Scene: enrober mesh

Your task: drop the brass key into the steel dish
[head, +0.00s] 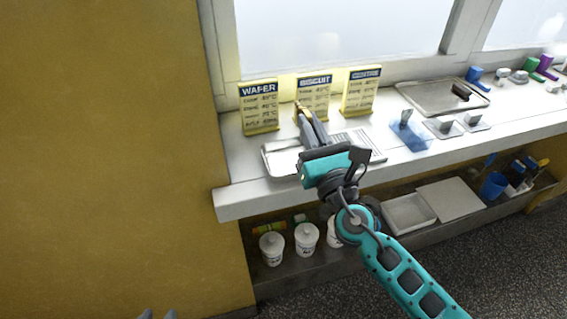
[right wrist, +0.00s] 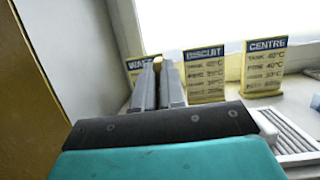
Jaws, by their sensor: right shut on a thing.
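My right gripper (head: 301,112) is above the left part of the white counter, in front of the yellow cards. It is shut on a small brass-coloured thing (head: 298,105) at its fingertips, which looks like the brass key. In the right wrist view the right gripper (right wrist: 157,68) points at the cards, and the key cannot be made out. A shallow silvery tray (head: 270,163), perhaps the steel dish, lies on the counter below the gripper, partly hidden by it.
Yellow cards marked WAFER (head: 259,107), BISCUIT (head: 320,88) and CENTRE (head: 361,92) stand behind. A ribbed panel (head: 362,144) lies right of the gripper. Further right are a blue clear block (head: 411,135) and a large metal tray (head: 420,97). White tubs (head: 271,249) stand on the lower shelf.

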